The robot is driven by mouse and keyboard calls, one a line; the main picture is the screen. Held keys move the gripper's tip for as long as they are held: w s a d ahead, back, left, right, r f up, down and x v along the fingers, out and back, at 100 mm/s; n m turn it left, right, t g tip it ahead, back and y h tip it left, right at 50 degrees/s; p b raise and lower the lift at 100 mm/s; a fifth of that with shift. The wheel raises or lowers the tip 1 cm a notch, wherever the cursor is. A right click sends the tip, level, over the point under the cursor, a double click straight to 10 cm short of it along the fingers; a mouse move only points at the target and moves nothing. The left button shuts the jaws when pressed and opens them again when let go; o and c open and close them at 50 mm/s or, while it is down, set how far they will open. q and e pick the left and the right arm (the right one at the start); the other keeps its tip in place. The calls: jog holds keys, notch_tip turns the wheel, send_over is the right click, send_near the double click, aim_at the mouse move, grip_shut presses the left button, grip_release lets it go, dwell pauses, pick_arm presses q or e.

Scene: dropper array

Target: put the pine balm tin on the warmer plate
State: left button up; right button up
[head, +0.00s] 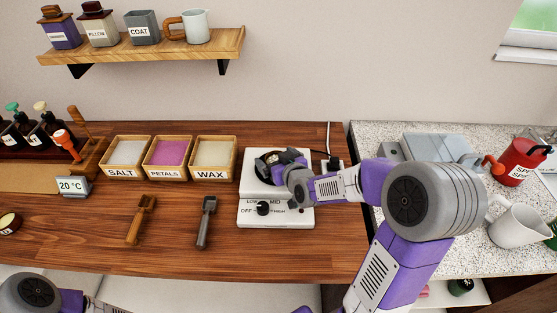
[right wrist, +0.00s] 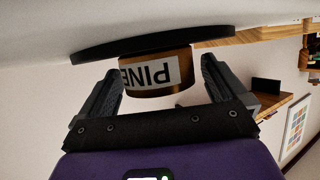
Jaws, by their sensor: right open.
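The pine balm tin (right wrist: 157,78), amber-brown with a white label reading "PINE", shows upside down in the right wrist view. Its end meets the black warmer plate (right wrist: 108,47), so it appears to rest on it. The white warmer (head: 276,214) stands on the counter in the head view, its plate mostly covered by my right gripper (head: 273,162). In the right wrist view my right gripper (right wrist: 158,72) is open, one finger on each side of the tin, with visible gaps. My left gripper is out of view; only part of my left arm shows.
Salt, petals and wax boxes (head: 213,157) stand left of the warmer. A dark scoop (head: 206,222) and a wooden scoop (head: 141,219) lie in front of them. A round open tin (head: 9,223) is at the left edge. A white pitcher (head: 517,227) stands far right.

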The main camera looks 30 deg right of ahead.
jog(key=shift+r, duration=0.2)
jog(key=p+v, duration=0.1)
jog(key=v, duration=0.4)
jog(key=shift+s+r, duration=0.2)
jog(key=shift+s, duration=0.1)
jog(key=b+v, duration=0.4)
jog(key=shift+s+f, duration=0.15)
jog(key=shift+s, duration=0.2)
jog(key=shift+b+v, duration=0.65)
jog(key=shift+v, duration=0.2)
jog(key=shift+a, duration=0.1)
